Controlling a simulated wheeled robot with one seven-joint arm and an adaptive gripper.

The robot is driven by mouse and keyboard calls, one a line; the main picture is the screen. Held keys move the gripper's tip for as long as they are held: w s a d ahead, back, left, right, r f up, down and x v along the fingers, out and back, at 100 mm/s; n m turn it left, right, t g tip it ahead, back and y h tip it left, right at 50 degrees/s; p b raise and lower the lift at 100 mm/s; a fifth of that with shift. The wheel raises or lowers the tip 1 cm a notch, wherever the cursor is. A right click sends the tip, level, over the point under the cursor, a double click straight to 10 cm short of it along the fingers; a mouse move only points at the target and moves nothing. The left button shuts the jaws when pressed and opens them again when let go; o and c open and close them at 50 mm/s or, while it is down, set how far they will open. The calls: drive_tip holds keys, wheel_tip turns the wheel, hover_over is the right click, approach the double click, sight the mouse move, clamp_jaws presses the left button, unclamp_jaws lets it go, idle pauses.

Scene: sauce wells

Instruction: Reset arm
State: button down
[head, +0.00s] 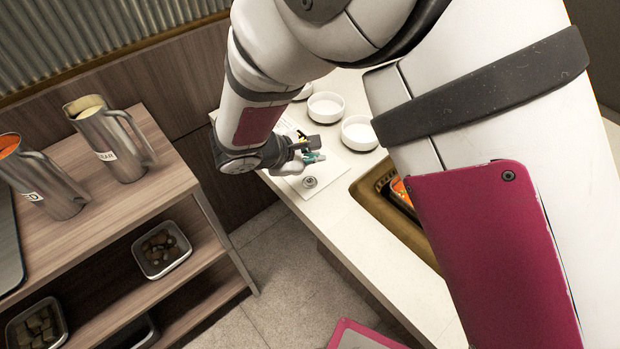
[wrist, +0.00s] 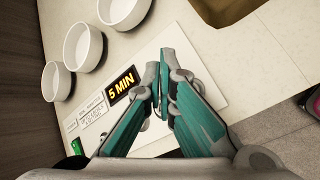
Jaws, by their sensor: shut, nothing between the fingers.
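My arm reaches across the head view from the upper right. My gripper (head: 308,157) is over the white counter, near its left end, beside a small round grey piece (head: 310,182). In the wrist view my gripper (wrist: 162,68) has its teal fingers together at the tips, with nothing between them. It is over a white board (wrist: 207,85) on the counter. A black sign reading "5 MIN" (wrist: 121,86) is left of the fingertips. Part of the counter is hidden behind my arm in the head view.
White bowls (head: 326,107) (wrist: 83,47) stand in a row on the counter. A brown-rimmed sunken well (head: 372,200) lies right of my gripper. A wooden shelf (head: 190,230) at left holds metal pitchers (head: 112,140) and bins of brown pieces (head: 163,250). Floor shows between shelf and counter.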

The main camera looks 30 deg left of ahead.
idle(0.3)
drive_tip(key=w+d+r+m+g+h+p, duration=0.15)
drive_tip(key=d+r+m, duration=0.35)
drive_tip(key=d+r, duration=0.65)
drive_tip(key=d+r+m+g+h, duration=0.1)
drive_tip(key=d+r+m+g, duration=0.2)
drive_tip(key=d+r+m, duration=0.85)
drive_tip(key=s+d+r+g+y+p, duration=0.1)
drive_tip(key=s+d, duration=0.3)
drive_tip(key=d, duration=0.3)
drive_tip(key=s+d+r+y, duration=0.1)
drive_tip(key=s+d+r, duration=0.1)
drive_tip(key=s+d, duration=0.4)
drive_tip(key=s+d+r+m+y, duration=0.1)
drive_tip(key=s+d+m, duration=0.1)
drive_tip(key=s, duration=0.3)
drive_tip(key=s+d+r+m+y+p, duration=0.1)
drive_tip(key=s+d+m+y, duration=0.1)
drive_tip(key=s+m, duration=0.3)
drive_tip(key=shift+s+d+r+t, duration=0.4)
drive_tip(key=shift+s+d+t, duration=0.1)
drive_tip(key=shift+s, duration=0.25)
idle(2.4)
